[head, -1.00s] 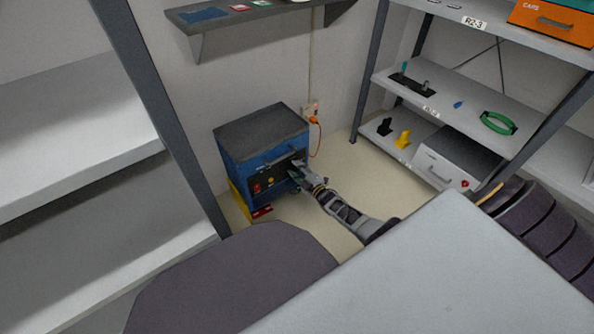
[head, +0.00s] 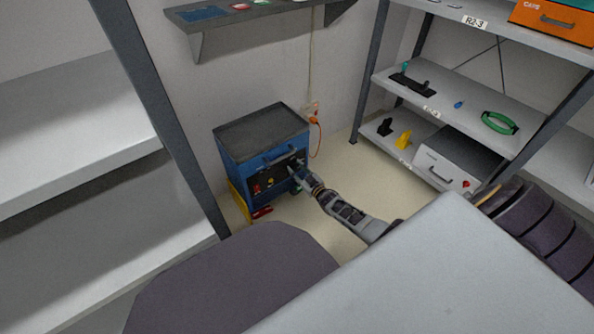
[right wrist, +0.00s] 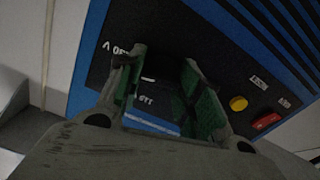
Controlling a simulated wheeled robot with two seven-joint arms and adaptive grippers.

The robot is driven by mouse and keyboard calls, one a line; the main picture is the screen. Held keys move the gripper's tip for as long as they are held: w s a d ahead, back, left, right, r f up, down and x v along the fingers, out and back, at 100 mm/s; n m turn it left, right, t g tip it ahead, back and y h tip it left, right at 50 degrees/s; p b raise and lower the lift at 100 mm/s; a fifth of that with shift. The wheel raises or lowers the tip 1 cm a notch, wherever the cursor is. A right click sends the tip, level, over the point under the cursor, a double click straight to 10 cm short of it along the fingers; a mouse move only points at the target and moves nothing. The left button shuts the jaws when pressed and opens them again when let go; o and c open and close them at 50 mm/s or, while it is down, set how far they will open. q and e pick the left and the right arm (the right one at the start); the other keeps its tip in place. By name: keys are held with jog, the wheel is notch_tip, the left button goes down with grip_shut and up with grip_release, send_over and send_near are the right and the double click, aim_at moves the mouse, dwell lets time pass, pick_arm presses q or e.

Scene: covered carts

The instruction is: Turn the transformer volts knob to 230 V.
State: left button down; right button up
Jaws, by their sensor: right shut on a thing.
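The blue transformer (head: 240,160) stands on the floor against the back wall, its dark front panel (head: 262,187) facing me. My right gripper (head: 294,170) reaches the panel's upper right part. In the right wrist view its green-padded fingers (right wrist: 168,90) stand on both sides of the black volts knob (right wrist: 150,75), which is mostly hidden and dark against the panel. A white mark shows between the fingers. An inverted label that seems to read 230 V (right wrist: 116,48) is beside the left finger; 110 seems to show between the fingers. The exact knob setting is unclear. My left gripper is out of view.
A yellow button (right wrist: 238,103) and a red switch (right wrist: 265,121) sit on the panel, clear of the fingers. An orange plug (head: 313,119) is in the wall socket. Shelves (head: 460,110) stand at the right and a grey rack (head: 160,130) at the left.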

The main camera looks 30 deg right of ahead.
jog(key=shift+m, duration=1.3)
jog(key=o, duration=1)
jog(key=shift+s, duration=0.15)
jog(key=shift+s+d, duration=0.15)
jog(key=shift+s, duration=1.8)
jog(key=shift+s+d, duration=0.15)
jog(key=shift+s, duration=1.8)
jog(key=shift+s+d, duration=0.15)
jog(key=shift+s, duration=1.8)
